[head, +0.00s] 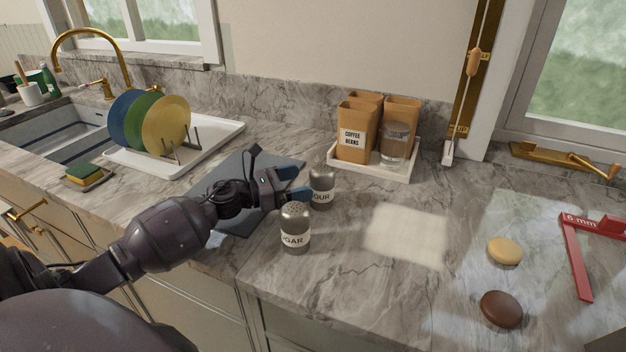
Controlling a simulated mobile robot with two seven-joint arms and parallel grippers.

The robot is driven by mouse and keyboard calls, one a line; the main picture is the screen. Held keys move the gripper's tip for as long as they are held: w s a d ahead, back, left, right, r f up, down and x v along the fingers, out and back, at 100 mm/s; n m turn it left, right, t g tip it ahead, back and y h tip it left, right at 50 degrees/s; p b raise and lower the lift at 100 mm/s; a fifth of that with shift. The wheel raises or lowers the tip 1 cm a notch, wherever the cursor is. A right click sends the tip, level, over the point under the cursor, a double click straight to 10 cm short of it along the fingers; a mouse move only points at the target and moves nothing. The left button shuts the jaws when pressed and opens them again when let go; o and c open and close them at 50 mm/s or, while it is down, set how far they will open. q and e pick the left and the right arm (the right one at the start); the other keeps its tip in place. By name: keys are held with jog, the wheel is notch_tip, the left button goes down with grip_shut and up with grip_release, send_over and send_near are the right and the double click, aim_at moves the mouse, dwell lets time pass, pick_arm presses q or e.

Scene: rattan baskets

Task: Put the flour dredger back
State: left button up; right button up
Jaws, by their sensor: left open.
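The flour dredger (321,188), a metal shaker with a white label partly reading "OUR", stands upright on the marble counter. My left gripper (299,184) is open just to its left, with blue-padded fingers pointing at it. One finger overlaps the dredger's left edge, and I cannot tell whether it touches. A similar sugar dredger (295,230) stands upright in front, close to the gripper. My right gripper is not in view.
A white tray (372,171) holding tan canisters (355,140) and a glass jar (394,146) stands behind. A dark mat (240,217) lies under my arm. A dish rack with plates (165,126) is at left. A red gauge (573,255) and two rounded pieces lie right.

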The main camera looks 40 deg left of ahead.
pick_arm(q)
jog(key=v, duration=0.5)
jog(key=shift+s+a, duration=0.35)
jog(key=shift+s, duration=0.2)
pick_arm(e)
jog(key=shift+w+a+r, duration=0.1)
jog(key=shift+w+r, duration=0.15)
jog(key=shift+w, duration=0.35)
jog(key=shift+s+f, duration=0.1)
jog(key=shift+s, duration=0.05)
